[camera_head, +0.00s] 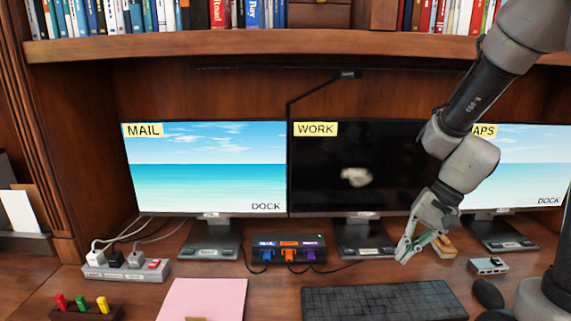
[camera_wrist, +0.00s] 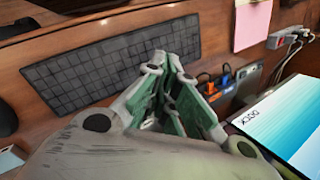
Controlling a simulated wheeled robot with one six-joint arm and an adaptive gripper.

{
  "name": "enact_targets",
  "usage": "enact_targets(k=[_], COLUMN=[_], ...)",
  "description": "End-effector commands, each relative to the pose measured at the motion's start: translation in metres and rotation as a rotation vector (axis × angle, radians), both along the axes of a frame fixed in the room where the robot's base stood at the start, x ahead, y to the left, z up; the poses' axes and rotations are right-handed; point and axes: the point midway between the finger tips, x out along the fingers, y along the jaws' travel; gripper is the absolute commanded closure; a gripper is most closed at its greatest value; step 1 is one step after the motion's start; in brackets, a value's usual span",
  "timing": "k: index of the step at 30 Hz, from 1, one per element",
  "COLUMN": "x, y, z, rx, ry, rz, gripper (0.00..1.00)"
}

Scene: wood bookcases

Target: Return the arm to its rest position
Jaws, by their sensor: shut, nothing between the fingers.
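My gripper (camera_head: 408,254) hangs at the lower end of my arm, on the right of the head view, pointing down and left. It is in front of the right part of the dark WORK monitor (camera_head: 340,190) and above the desk behind the keyboard. In the wrist view my gripper (camera_wrist: 172,100) has its fingers together with nothing held. My arm reaches in from the upper right and covers part of the MAPS monitor (camera_head: 525,165).
A black keyboard (camera_head: 385,300) lies at the front, with a mouse (camera_head: 488,293) to its right. A hub (camera_head: 288,248) with coloured plugs sits below the MAIL monitor (camera_head: 205,165). A power strip (camera_head: 125,267) is at left. A bookshelf edge (camera_head: 250,45) runs overhead.

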Motion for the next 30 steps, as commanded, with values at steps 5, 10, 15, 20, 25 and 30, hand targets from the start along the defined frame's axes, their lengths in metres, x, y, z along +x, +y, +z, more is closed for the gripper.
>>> enact_targets(k=[5,10,15,20,25,30], x=[-0.052,-0.085,-0.102,-0.107,-0.107,-0.107], y=[-0.051,-0.089,-0.098,-0.096,-0.094,-0.094], z=[0.054,0.097,0.128,0.145,0.148,0.148], rx=[-0.223,-0.422,-0.51,-0.526,-0.527,-0.525], ry=[-0.117,-0.253,-0.401,-0.484,-0.498,-0.498], rz=[0.254,0.389,0.407,0.393,0.394,0.393], gripper=[1.0,1.0,1.0,1.0,1.0,1.0])
